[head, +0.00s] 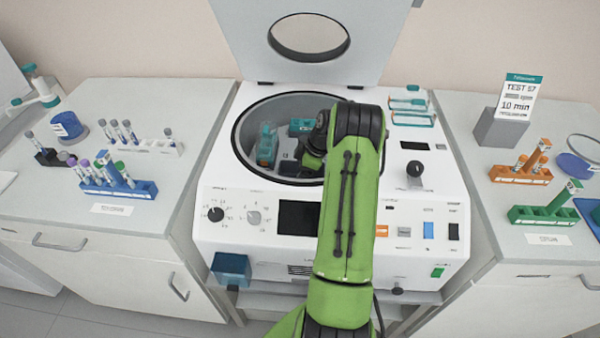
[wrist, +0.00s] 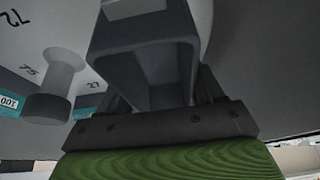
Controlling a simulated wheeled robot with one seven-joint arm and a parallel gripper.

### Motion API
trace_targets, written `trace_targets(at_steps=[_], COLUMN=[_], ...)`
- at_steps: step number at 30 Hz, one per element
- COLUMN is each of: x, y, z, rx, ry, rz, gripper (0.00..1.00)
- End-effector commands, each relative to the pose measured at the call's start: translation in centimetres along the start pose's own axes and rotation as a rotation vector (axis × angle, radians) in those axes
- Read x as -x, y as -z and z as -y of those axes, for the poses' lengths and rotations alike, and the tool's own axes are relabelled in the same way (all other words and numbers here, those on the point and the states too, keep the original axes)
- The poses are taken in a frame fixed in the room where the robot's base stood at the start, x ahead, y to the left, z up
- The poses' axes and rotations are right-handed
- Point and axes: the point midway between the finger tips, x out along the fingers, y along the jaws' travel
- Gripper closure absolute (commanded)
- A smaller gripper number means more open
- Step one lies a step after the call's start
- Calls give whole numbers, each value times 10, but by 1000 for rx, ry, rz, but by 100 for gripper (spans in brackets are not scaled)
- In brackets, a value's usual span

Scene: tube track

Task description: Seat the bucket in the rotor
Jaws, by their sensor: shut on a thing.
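The centrifuge (head: 228,205) stands in the middle with its lid up and its round chamber open. Two teal-topped holders (head: 266,146) show inside the chamber, at the left and the back. My green arm reaches over the front edge into the chamber, and my gripper (head: 312,155) is mostly hidden behind it. In the wrist view my gripper (wrist: 155,100) is shut on a grey, hollow, box-shaped bucket (wrist: 143,48). The rotor is largely hidden by the arm in the head view, so whether the bucket touches it cannot be told.
A grey post (wrist: 62,85) stands left of the bucket in the wrist view, near printed numbers. The raised lid (head: 245,45) is behind the chamber. A clear teal rack (head: 412,110) stands at its right. Tube racks (head: 120,187) occupy both side benches.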

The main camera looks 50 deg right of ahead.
Motion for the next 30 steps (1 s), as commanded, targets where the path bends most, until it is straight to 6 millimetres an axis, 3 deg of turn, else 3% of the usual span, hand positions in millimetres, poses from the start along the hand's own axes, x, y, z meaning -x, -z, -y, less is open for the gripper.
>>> trace_targets(at_steps=[30], x=[-17], y=[-7], z=[2], rx=[-4], ry=[8], rz=[-2], gripper=[68])
